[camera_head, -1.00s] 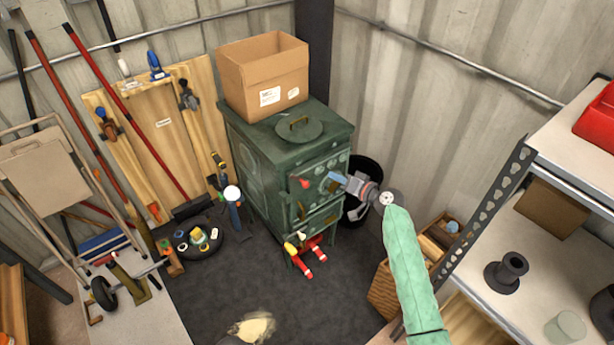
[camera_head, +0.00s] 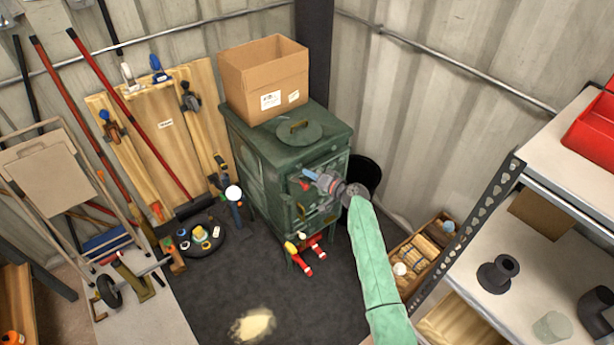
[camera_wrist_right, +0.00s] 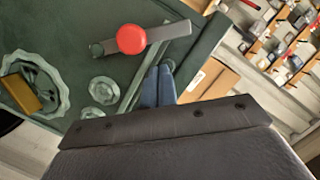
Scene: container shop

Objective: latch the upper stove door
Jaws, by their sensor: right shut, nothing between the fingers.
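The green stove (camera_head: 262,168) stands in the corner, and its upper door (camera_head: 316,180) faces front right. The door looks about flush with the stove front; a small gap cannot be ruled out. The latch has a red knob (camera_head: 304,185), partly beside my gripper. In the right wrist view the red knob (camera_wrist_right: 131,39) sits on a grey bar (camera_wrist_right: 172,31) that reaches past the door edge; whether it sits in a catch is unclear. My right gripper (camera_head: 311,176) has blue fingers, shut and empty, close to the knob. The fingertips (camera_wrist_right: 159,72) appear just below the bar, apart from it.
A cardboard box (camera_head: 264,80) and a round lid (camera_head: 299,132) are on the stove top. A black bin (camera_head: 364,172) stands right behind my arm. A shelf (camera_head: 500,235) bounds the right side.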

